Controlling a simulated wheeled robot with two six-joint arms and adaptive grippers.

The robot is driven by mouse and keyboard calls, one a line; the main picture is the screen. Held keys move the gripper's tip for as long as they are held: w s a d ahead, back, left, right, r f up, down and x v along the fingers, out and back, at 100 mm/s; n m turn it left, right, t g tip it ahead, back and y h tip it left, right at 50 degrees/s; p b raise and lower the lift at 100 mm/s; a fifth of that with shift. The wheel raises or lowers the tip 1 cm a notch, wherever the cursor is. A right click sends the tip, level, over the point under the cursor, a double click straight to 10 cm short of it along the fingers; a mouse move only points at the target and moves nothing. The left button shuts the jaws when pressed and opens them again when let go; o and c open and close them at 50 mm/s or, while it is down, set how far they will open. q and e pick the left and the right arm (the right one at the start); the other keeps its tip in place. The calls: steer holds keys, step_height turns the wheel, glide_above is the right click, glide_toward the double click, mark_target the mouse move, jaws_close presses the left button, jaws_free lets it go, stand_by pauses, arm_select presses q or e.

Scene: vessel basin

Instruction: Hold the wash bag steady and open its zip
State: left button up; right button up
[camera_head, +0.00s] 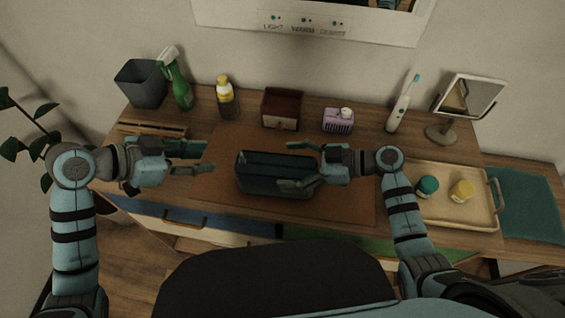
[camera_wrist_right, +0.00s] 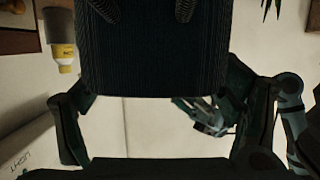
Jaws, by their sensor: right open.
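The wash bag (camera_head: 262,181) is a dark blue-teal oblong lying on the brown mat at the middle of the counter. A long line runs along its top; how far the zip is open I cannot tell. My right gripper (camera_head: 286,165) is open at the bag's right half, one finger near its back edge and the other over its front side. Whether they touch it is unclear. My left gripper (camera_head: 209,159) is open and empty, left of the bag and apart from it. In the right wrist view a dark ribbed surface covers the top middle; what it is I cannot tell.
Behind stand a grey bin (camera_head: 141,84), a green spray bottle (camera_head: 180,88), a yellow-topped bottle (camera_head: 226,100), a brown box (camera_head: 282,108), a purple basket (camera_head: 338,121), a toothbrush (camera_head: 398,108) and a mirror (camera_head: 468,97). A tray (camera_head: 452,217) with two jars lies right.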

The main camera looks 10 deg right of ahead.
steer(key=shift+x, duration=1.15)
